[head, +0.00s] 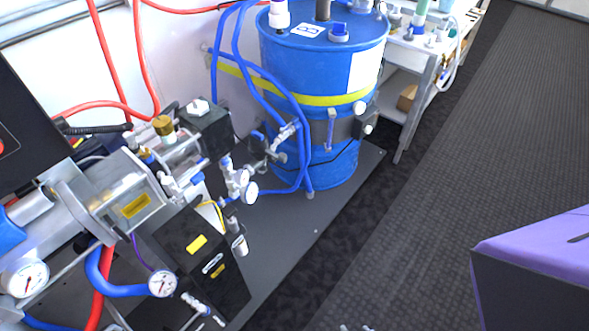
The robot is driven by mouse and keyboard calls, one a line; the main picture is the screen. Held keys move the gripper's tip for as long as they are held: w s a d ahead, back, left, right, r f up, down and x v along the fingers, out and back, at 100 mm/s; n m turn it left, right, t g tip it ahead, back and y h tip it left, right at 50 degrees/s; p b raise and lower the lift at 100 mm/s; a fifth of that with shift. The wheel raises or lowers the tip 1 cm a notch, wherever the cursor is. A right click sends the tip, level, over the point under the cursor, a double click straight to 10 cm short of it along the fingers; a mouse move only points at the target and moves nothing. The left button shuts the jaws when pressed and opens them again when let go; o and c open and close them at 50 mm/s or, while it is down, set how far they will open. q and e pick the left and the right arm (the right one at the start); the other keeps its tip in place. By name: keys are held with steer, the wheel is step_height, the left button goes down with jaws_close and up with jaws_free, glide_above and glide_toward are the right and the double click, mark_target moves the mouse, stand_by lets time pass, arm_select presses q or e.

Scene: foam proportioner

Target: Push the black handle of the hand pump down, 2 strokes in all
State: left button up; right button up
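A black bar-like grip (95,129) lies nearly level at the upper left of the machine, beside a brass-capped fitting (163,126). It looks like the hand pump's black handle, but I cannot tell for sure. The pump body is not clearly distinguishable among the metal cylinders (120,195) and hoses around it. Neither of my grippers can be made out in the head view, and nothing is seen touching the grip.
A blue drum (318,65) with a yellow band stands behind the machine. Blue hoses (290,95) and red hoses (105,45) loop around. Pressure gauges (162,284) sit low left. A white bench (425,50) stands at the back. A purple-topped block (545,245) fills the lower right. Dark floor (450,160) is clear.

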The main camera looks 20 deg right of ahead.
steer(key=shift+w+a+r, duration=0.1)
steer(key=shift+w, duration=0.45)
steer(key=shift+c, duration=0.5)
